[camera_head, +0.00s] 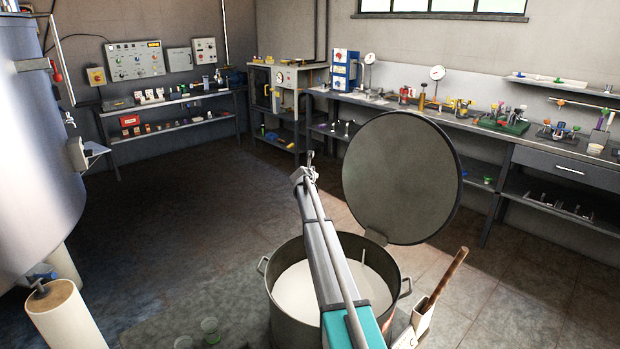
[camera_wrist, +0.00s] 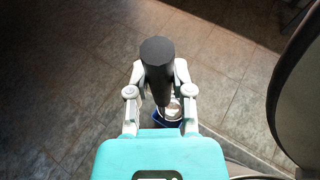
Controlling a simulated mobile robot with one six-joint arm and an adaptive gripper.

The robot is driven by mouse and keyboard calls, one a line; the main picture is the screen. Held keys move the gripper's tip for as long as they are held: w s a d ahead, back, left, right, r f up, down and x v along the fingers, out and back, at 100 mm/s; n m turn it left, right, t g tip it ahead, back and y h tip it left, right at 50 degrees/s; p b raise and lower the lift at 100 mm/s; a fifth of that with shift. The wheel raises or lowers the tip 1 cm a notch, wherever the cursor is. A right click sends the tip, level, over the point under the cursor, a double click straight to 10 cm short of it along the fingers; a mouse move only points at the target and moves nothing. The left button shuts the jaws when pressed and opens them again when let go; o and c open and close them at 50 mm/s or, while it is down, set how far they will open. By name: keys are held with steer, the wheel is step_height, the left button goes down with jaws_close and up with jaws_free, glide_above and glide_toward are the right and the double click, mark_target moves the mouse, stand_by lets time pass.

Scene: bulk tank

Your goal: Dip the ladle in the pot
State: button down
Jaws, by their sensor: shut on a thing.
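The pot (camera_head: 286,321) is a round metal vessel with side handles, low in the middle of the head view. It holds white liquid (camera_head: 290,286), and its round lid (camera_head: 402,180) stands open behind it. My arm crosses above the pot and hides part of it. My gripper (camera_wrist: 160,76) is shut on the dark handle of the ladle (camera_wrist: 157,58), seen nearly end-on in the wrist view. A pale round part shows below the handle, perhaps the bowl, partly hidden by my gripper. The ladle is hard to make out in the head view.
A wooden-handled tool (camera_head: 447,278) stands in a pale holder right of the pot. A big tank (camera_head: 32,150) and a white roll (camera_head: 66,316) are at the left. Benches with instruments (camera_head: 450,115) line the walls. The floor at left centre is clear.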

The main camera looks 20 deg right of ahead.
steer(key=shift+r+p, duration=0.75)
steer(key=shift+r, duration=0.25)
steer(key=shift+w, duration=0.1)
steer(key=w+d, duration=0.2)
steer(key=w, duration=0.7)
steer(key=shift+w, duration=0.3)
stand_by(0.5)
steer(key=shift+d, duration=0.1)
steer(key=c, duration=1.1)
jaws_free()
jaws_close()
steer(key=shift+w, duration=0.15)
